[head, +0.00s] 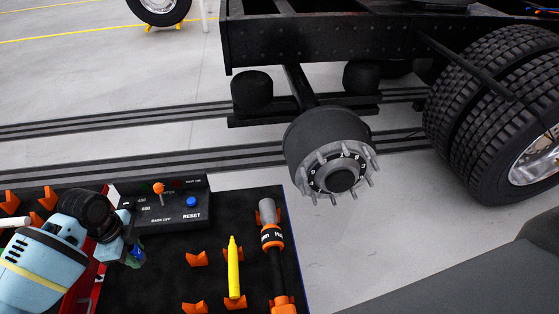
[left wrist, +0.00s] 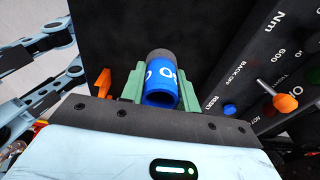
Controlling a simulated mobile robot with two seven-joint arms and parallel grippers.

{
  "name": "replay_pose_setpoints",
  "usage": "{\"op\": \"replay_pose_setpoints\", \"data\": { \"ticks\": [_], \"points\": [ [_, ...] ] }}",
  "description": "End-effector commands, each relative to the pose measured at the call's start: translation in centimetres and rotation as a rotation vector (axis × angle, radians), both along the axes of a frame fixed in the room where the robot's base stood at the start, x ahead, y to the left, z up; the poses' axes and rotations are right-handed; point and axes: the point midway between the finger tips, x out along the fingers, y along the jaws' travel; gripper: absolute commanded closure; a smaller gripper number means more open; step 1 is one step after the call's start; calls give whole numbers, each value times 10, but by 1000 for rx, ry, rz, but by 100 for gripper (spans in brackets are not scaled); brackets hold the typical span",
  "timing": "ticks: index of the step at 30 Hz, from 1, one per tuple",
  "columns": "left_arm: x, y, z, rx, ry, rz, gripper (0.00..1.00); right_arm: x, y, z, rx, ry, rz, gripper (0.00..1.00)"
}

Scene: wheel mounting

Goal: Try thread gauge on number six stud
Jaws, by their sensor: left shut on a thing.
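My left gripper (head: 133,256) is over the left part of the black bench top. It is shut on a blue cylinder with white marks and a grey end, which looks like the thread gauge (left wrist: 160,88); its green fingers grip it from both sides in the left wrist view. In the head view the gauge is a small blue patch (head: 138,251), mostly hidden by the gripper. The wheel hub (head: 330,150) has several bare studs around a dark numbered ring; I cannot make out which is number six. The gauge is well apart from the hub. My right gripper is not in view.
On the bench (head: 170,275) are a control box (head: 170,215) with an orange-tipped lever, a yellow marker (head: 234,268), a grey-and-orange tool (head: 271,240) and orange holders (head: 196,259). Twin tyres (head: 480,105) stand right of the hub. Floor between bench and hub is clear.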

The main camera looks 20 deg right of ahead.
Motion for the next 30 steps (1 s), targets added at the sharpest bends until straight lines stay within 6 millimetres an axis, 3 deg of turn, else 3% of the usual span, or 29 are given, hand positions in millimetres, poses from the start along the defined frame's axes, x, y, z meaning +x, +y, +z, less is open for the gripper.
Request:
{"op": "replay_pose_setpoints", "data": {
  "ticks": [17,23,30],
  "points": [
    [-4,-1,-1,0,1,34,96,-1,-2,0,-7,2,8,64],
    [-24,-5,-6,-1,1,233,96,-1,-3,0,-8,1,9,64],
    [-55,-11,-9,-2,0,583,96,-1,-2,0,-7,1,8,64]
  ]
}}
